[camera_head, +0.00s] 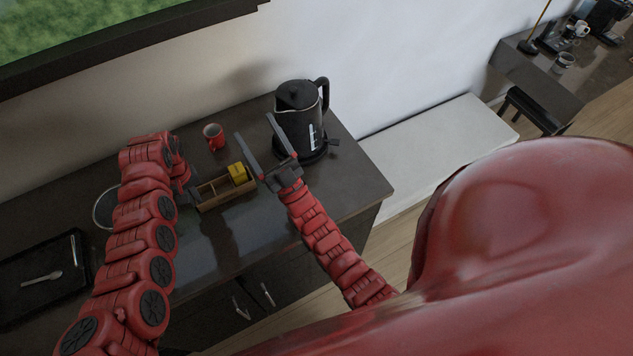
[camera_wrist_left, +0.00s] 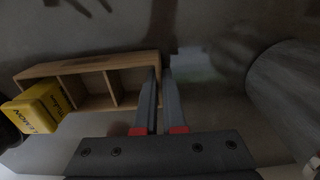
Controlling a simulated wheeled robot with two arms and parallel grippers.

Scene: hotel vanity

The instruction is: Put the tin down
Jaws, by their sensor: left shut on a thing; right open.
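The yellow tin (camera_head: 237,174) is a small block-shaped tin at the right end of a wooden divided box (camera_head: 226,198). In the left wrist view the tin (camera_wrist_left: 38,108) shows a "LEMON" label and sits tilted at the box's left end compartment. My left gripper (camera_wrist_left: 161,78) is shut on the end wall of the wooden box (camera_wrist_left: 88,64), at the end away from the tin. In the head view my left gripper (camera_head: 191,188) is partly hidden by its arm. My right gripper (camera_head: 254,127) is open, its fingers apart beside the tin and not around it.
A black kettle (camera_head: 296,105) stands just behind my right gripper. A red mug (camera_head: 213,136) stands behind the box. A round dish (camera_head: 101,209) and a black tray (camera_head: 40,275) with a spoon are at the left. The counter (camera_head: 245,245) in front is clear.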

